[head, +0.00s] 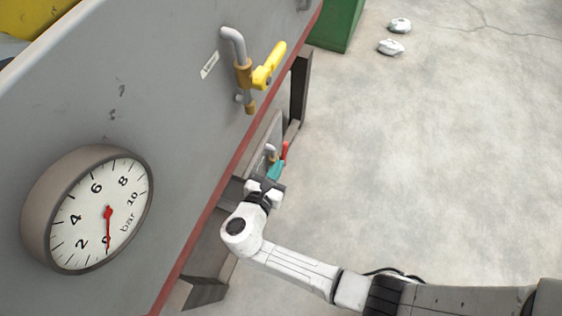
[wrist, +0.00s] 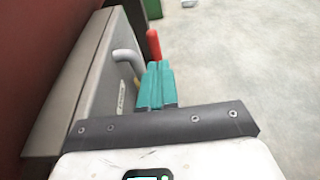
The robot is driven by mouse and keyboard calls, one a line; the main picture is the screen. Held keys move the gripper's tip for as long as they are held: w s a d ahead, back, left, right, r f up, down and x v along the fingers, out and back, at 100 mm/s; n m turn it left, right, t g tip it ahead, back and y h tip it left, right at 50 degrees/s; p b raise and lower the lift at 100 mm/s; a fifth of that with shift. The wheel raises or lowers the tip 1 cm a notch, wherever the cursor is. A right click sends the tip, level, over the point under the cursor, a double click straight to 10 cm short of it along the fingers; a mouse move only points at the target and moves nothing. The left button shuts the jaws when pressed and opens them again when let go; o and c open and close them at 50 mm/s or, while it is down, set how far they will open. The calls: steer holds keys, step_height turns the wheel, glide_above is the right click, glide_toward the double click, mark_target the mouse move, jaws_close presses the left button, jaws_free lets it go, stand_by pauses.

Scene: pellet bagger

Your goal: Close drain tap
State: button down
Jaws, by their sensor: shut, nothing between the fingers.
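A tap with a red handle (head: 285,150) sits low on the machine, by a small grey panel. The wrist view shows its red handle (wrist: 153,44) standing up just beyond my fingertips, with a grey bent pipe (wrist: 126,58) to the left. My gripper (head: 275,169) has teal fingers; they are shut together and empty, close in front of this tap. In the wrist view my gripper (wrist: 157,70) overlaps the tap's lower part and hides its body. I cannot tell whether the fingers touch the handle. The label (wrist: 122,95) on the panel is unreadable.
A second tap with a yellow handle (head: 268,65) is higher on the grey machine wall. A round pressure gauge (head: 102,212) is on the left, its needle near 0. A green box (head: 336,25) stands behind. White lumps (head: 391,47) lie on the otherwise clear floor (head: 430,150).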

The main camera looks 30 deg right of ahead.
mark_target(284, 155)
steer(key=shift+b+x, duration=0.35)
steer(key=shift+x, duration=1.15)
steer(key=shift+r+p, duration=0.15)
steer(key=shift+p, duration=0.15)
